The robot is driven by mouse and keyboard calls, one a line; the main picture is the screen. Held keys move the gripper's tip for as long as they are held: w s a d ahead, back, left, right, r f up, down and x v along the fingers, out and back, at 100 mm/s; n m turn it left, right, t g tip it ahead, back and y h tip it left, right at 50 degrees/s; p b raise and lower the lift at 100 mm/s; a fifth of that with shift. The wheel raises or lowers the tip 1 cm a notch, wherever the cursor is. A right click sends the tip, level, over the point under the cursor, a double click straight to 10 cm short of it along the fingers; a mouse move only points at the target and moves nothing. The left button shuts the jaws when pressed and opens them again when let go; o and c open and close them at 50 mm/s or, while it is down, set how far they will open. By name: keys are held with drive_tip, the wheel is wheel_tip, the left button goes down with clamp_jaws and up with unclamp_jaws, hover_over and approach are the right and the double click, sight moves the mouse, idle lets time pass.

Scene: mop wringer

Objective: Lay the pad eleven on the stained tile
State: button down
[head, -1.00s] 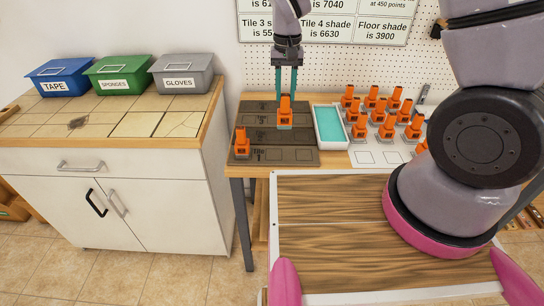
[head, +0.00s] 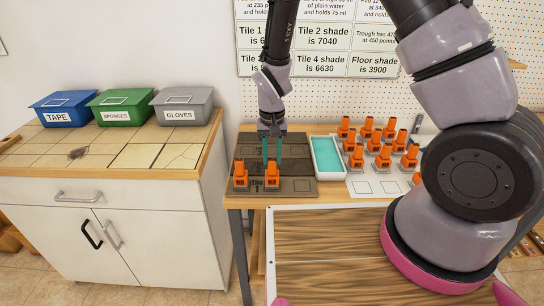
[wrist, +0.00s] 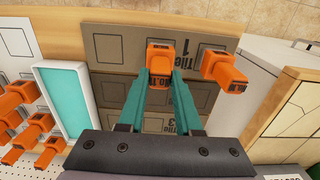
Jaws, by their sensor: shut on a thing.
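My gripper (head: 272,162) is shut on an orange pad holder (head: 272,174) at the front row of the dark tile board (head: 302,187). In the wrist view the fingers (wrist: 160,82) grip this holder (wrist: 160,57) from both sides; its number is too small to read surely. I cannot tell whether it touches the board. A second orange holder (head: 241,176) stands beside it to the left, and it also shows in the wrist view (wrist: 224,70). The stained tile (head: 77,153), with a dark blotch, lies on the tiled counter at left, far from my gripper.
A white trough (head: 327,158) with turquoise liquid stands right of the board. Several orange holders (head: 383,145) stand on a white sheet farther right. Blue, green and grey bins (head: 180,106) line the counter's back. Tiles in front of the bins are mostly clear.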

drive_tip(key=shift+f, duration=0.1)
drive_tip(key=c, duration=0.6)
unclamp_jaws()
wheel_tip(320, 180, up, 12)
drive_tip(key=d+r+m+t+y, duration=0.2)
drive_tip(key=d+r, duration=0.9)
drive_tip(key=r, duration=0.6)
drive_tip(key=s+d+r+m+t, duration=0.1)
drive_tip(key=s+d+r+t, duration=0.4)
drive_tip(key=s+d+r, duration=0.6)
drive_tip(key=shift+s+d+m, duration=0.4)
drive_tip(key=shift+s, duration=0.15)
